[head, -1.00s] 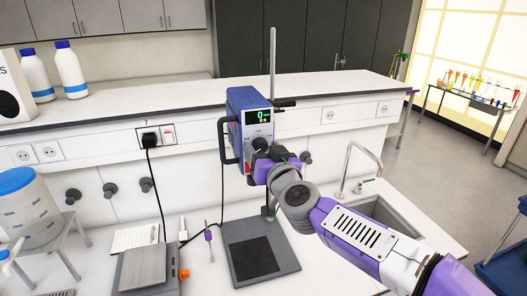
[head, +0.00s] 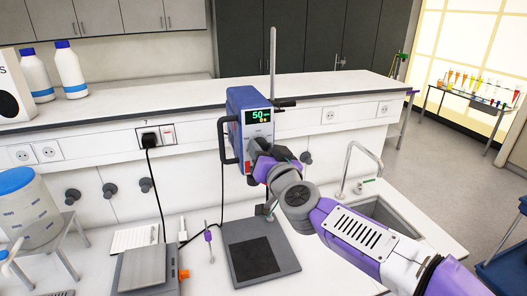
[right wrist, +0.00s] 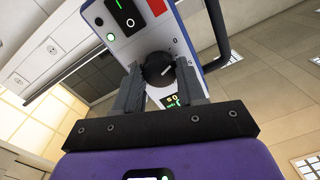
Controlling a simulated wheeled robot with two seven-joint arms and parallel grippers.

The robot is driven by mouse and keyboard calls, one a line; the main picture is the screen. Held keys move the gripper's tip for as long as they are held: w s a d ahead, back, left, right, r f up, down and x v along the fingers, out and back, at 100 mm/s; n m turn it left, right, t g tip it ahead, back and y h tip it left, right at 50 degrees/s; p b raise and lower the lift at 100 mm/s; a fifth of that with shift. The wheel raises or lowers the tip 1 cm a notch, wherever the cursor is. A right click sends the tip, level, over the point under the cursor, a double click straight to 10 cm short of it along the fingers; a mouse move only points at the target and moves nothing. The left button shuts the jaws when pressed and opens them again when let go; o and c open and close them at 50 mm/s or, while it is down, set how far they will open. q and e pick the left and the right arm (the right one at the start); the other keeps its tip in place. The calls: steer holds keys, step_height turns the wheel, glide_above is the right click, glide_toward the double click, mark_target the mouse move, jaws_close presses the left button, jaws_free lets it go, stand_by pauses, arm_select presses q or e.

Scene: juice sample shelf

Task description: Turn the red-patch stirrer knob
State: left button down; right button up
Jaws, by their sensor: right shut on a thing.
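The stirrer (head: 245,118) is a blue box with a white front, mounted on a vertical rod above a base plate (head: 258,257). Its display (head: 258,116) reads 50 in green in the head view. The black knob (right wrist: 157,68) with a white pointer line shows in the right wrist view, along with the red patch (right wrist: 157,7) on the same face. My right gripper (right wrist: 157,82) is shut on the knob, one finger on each side. In the head view my right gripper (head: 268,158) covers most of the knob. My left gripper is not in view.
A sink (head: 385,214) with a faucet (head: 360,165) is at the right. A black handle (head: 222,140) sticks out from the stirrer's left side.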

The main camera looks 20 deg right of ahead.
steer(key=m+b, duration=0.5)
steer(key=m, duration=1.7)
steer(key=shift+f+h, duration=0.1)
steer(key=shift+h, duration=0.3)
steer(key=shift+m+b, duration=0.3)
steer(key=o, duration=1.1)
steer(key=shift+c, duration=0.2)
steer(key=s, duration=0.7)
steer(key=shift+s, duration=0.3)
